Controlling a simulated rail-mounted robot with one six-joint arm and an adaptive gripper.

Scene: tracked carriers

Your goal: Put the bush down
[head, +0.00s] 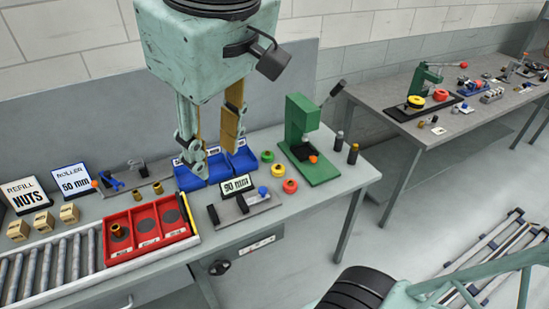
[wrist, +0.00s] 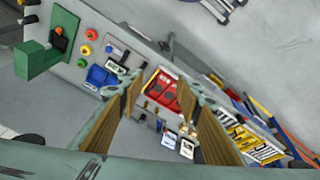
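My gripper (head: 213,160) hangs above the bench near the blue bins, its two fingers wide apart with nothing visible between them. In the wrist view the gripper (wrist: 158,90) also shows a clear gap, with the bench below. A small bronze bush (head: 116,231) appears to stand in the left compartment of the red tray (head: 149,207), to the left of and below my gripper. The red tray (wrist: 172,75) also shows between the fingers in the wrist view. The other two compartments show only dark round spots.
The red tray sits at the end of a roller conveyor (head: 45,270). Blue bins (head: 220,170), a "90 mm" sign (head: 238,184), coloured buttons (head: 290,186) and a green press (head: 305,140) stand to its right. Small boxes (head: 44,221) and signs stand left.

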